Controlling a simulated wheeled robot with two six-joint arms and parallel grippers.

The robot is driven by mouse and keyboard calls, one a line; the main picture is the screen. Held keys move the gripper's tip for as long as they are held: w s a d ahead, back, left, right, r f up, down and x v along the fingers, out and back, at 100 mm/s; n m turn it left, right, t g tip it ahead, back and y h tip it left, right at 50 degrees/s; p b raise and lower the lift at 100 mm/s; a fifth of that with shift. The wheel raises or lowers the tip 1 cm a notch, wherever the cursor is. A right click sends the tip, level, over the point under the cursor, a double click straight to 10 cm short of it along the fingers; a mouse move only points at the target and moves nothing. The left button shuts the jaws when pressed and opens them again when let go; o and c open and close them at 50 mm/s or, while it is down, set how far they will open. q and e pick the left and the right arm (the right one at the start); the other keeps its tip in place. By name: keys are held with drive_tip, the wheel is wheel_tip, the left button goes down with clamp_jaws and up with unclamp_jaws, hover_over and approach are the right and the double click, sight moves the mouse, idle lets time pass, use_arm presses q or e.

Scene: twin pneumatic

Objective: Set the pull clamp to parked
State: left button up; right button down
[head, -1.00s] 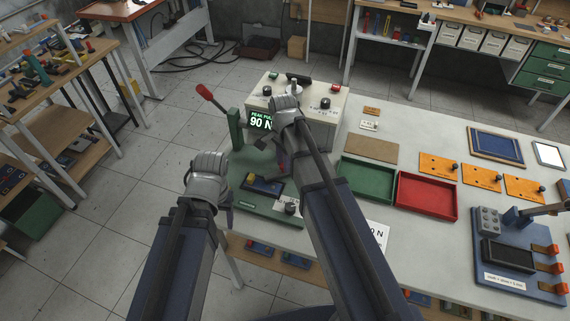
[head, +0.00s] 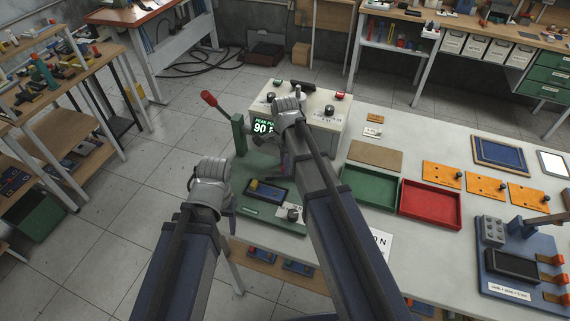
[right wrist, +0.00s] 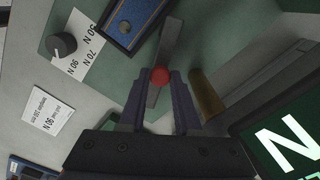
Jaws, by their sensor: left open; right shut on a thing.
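My left gripper (head: 229,203) is open and empty, near the left edge of the green base.
A green post with a red-tipped lever (head: 209,98) stands behind the grippers. A dark blue tray (head: 268,191) and a black dial (head: 293,214) are on the base. Green (head: 369,201) and red (head: 430,212) trays lie right.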

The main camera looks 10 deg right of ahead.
drive_tip(key=c, duration=0.6)
unclamp_jaws()
wheel_tip(320, 180, up, 8)
drive_tip(key=p, duration=0.7)
drive_tip(key=shift+f+p, duration=0.1)
drive_tip(key=shift+p, duration=0.3)
